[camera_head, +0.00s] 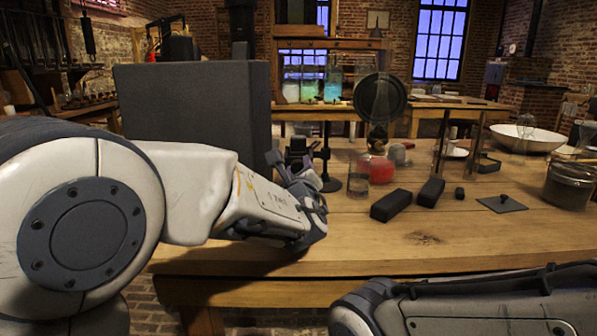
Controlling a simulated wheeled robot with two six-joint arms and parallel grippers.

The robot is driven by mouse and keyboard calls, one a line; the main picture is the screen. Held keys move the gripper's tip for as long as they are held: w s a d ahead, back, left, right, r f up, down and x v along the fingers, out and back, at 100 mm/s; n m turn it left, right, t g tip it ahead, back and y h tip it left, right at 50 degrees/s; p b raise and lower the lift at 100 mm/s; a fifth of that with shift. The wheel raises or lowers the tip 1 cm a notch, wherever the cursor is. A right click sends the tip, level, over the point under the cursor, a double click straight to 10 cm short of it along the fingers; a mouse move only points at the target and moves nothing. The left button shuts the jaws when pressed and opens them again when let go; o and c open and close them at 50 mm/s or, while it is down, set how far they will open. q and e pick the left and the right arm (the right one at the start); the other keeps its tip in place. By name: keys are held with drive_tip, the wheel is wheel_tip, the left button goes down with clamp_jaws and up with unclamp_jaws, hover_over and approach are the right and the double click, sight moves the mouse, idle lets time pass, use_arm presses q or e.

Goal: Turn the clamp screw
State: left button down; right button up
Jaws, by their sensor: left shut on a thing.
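My left gripper (300,178) reaches over the table to a dark clamp stand. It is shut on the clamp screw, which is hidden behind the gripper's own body. The stand's thin upright rod (325,160) shows just right of the gripper, with a dark foot on the table. A dark block-like fitting (297,146) shows just above the gripper. My right arm lies across the lower right corner, and its fingers do not show.
A large dark grey box (195,112) stands behind my left arm. Right of the stand are a red-based glass vessel (377,168), black blocks (391,205), a flat dark plate (502,204), a jar (570,184) and a white bowl (528,139). The table's front middle (400,250) is clear.

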use_arm(q)
drive_tip(key=m, duration=0.3)
drive_tip(key=shift+m, duration=0.4)
drive_tip(key=m, duration=0.4)
drive_tip(key=shift+m, duration=0.3)
drive_tip(key=m+p, duration=0.1)
drive_tip(key=m, duration=0.2)
drive_tip(key=shift+m, duration=0.3)
drive_tip(key=m+p, duration=0.2)
drive_tip(key=m, duration=0.2)
drive_tip(key=shift+m, duration=0.3)
drive_tip(key=m+p, duration=0.3)
drive_tip(key=m, duration=0.1)
drive_tip(key=shift+r+m, duration=0.15)
drive_tip(key=shift+m, duration=0.15)
drive_tip(key=m+p, duration=0.3)
drive_tip(key=shift+m, duration=0.3)
drive_tip(key=m+p, duration=0.4)
drive_tip(key=shift+m+p, duration=1.4)
drive_tip(key=shift+m, duration=0.6)
